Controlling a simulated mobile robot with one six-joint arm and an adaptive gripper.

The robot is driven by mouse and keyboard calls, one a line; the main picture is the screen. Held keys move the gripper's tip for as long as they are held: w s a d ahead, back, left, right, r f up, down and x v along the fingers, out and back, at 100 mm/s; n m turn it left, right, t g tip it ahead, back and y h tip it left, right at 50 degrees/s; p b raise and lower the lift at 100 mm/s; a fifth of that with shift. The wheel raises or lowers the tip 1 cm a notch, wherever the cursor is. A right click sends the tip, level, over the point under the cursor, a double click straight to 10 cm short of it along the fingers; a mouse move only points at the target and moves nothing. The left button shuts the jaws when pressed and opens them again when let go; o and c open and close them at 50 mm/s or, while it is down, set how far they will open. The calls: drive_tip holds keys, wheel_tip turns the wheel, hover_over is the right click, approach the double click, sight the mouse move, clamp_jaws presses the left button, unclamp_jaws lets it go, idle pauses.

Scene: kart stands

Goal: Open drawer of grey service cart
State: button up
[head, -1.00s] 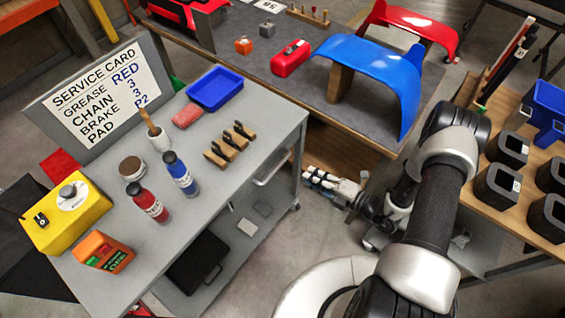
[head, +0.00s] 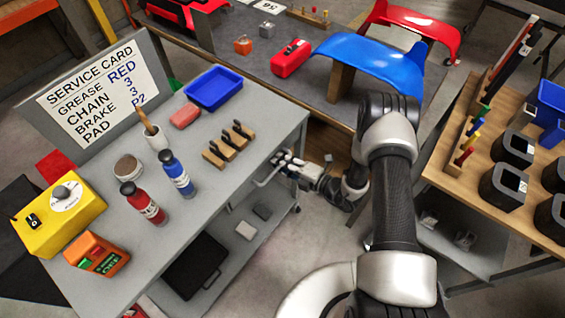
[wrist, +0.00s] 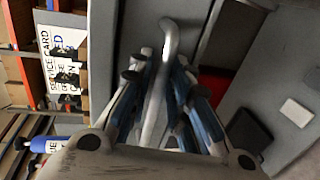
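The grey service cart (head: 105,262) stands at the left in the head view. Its drawer front shows in the wrist view (wrist: 128,35) and looks shut. A pale metal bar handle (head: 266,178) sticks out from the cart's right side; it also shows in the wrist view (wrist: 156,105). My gripper (head: 281,160) is at this handle. In the wrist view my gripper (wrist: 163,85) has its blue-padded fingers apart, one on each side of the handle bar. Gaps show between the bar and the fingers. The far end of the handle bends towards the drawer front.
On the cart top stand a red bottle (head: 146,207), a blue bottle (head: 178,177) and a blue tray (head: 213,107). A workbench (head: 300,75) with a blue fairing (head: 375,62) lies behind. A wooden-topped table (head: 450,180) stands right of my arm.

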drive_tip(key=shift+c, duration=0.4)
clamp_jaws()
drive_tip(key=f+v, duration=0.2)
drive_tip(key=v, duration=0.8)
drive_tip(key=f+v, duration=0.2)
drive_tip(key=v, duration=0.8)
drive_tip(key=shift+s+d, duration=0.3)
drive_tip(key=shift+d, duration=0.1)
drive_tip(key=shift+f, duration=0.1)
drive_tip(key=shift+o, duration=0.4)
unclamp_jaws()
drive_tip(key=shift+d, duration=0.1)
